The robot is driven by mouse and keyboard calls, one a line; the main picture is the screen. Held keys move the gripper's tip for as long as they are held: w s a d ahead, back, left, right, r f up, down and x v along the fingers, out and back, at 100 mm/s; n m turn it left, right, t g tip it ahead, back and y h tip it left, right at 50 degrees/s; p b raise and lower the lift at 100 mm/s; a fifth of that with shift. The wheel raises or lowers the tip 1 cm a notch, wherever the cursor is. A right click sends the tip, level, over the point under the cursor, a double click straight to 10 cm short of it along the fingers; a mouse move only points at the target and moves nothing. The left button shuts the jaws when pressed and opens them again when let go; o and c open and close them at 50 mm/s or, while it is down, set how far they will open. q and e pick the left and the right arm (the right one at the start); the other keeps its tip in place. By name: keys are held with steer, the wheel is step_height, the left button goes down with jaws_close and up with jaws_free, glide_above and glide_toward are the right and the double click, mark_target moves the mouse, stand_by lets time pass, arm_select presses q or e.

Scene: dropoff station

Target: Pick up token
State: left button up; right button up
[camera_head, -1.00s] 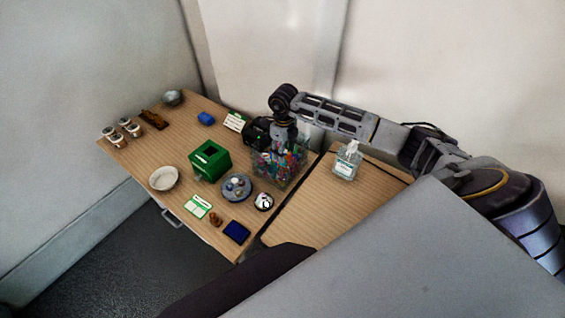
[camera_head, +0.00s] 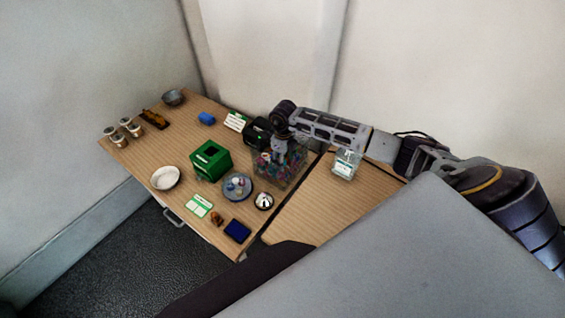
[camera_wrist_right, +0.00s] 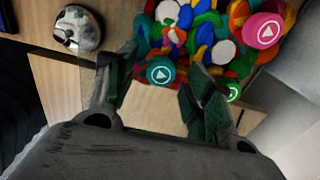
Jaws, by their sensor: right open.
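Many colourful tokens (camera_wrist_right: 190,30) fill a clear box (camera_head: 289,180) at the right end of the table's object area. In the right wrist view a teal token with a white arrow (camera_wrist_right: 160,70) shows between my open fingers, and a pink token (camera_wrist_right: 264,31) lies to the upper right. My right gripper (camera_wrist_right: 155,88) is open and points down at the box. In the head view the gripper (camera_head: 271,153) is over the box, partly hidden by its own wrist. I cannot tell whether the fingers touch any token. My left gripper is not in view.
A round silver bell (camera_head: 264,201) and a plate of small items (camera_head: 237,187) stand left of the box, with a green box (camera_head: 211,161) beyond. A sanitizer bottle (camera_head: 345,165) is at the right, below my arm. The right tabletop is mostly clear.

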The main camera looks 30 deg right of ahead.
steer(key=c, duration=0.8)
steer(key=shift+o, duration=0.2)
steer(key=shift+r, duration=0.15)
step_height(320, 180, up, 10)
steer(key=b, duration=0.1)
steer(key=shift+b, duration=0.35)
steer(key=shift+w, duration=0.1)
